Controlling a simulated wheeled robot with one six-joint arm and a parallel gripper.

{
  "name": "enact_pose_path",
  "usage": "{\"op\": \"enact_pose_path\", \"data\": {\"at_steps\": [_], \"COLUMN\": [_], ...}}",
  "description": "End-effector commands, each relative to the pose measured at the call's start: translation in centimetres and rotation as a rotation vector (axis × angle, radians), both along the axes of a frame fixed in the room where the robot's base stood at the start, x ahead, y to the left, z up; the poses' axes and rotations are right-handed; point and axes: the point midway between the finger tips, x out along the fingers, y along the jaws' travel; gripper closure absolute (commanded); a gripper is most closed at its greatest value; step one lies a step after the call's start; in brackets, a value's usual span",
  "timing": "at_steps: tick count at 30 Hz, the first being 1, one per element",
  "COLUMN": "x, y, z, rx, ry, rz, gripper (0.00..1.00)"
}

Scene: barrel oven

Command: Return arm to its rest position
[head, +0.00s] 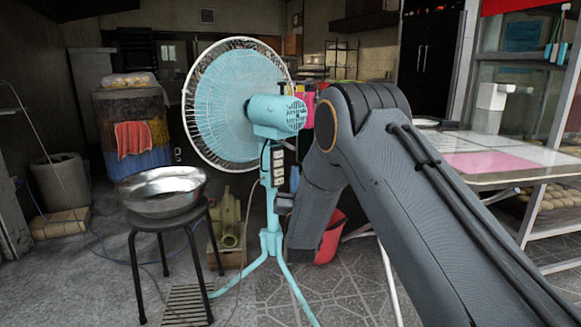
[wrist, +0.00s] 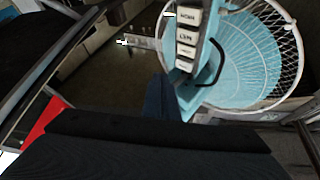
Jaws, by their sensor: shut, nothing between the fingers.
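My dark grey arm (head: 418,205) fills the right half of the head view. The teal standing fan (head: 272,118) is close to the left of the forearm. In the wrist view, the fan's button panel (wrist: 187,38) is very near, with its round cage (wrist: 292,60) at the right. I cannot tell whether the arm touches the fan.
A metal bowl (head: 150,203) sits on a black stool (head: 137,262) at the left. A barrel (head: 112,168) with a red cloth stands behind. A red bin (head: 331,240) is on the floor beside my forearm. A table (head: 545,163) with a pink sheet is at the right.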

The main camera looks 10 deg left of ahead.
Motion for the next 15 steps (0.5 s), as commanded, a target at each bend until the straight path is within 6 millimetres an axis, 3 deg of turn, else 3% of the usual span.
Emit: {"op": "enact_pose_path", "data": {"at_steps": [5, 8, 11, 15], "x": [-0.5, -1.8, -4.1, -8.6], "y": [2.4, 4.1, 5.4, 6.7], "z": [1.7, 2.0, 2.0, 1.6], "rx": [-0.036, -0.075, -0.119, -0.189], "ry": [0.167, 0.312, 0.457, 0.657], "rz": [0.052, 0.096, 0.141, 0.205], "gripper": [1.00, 1.00, 1.00, 1.00]}}
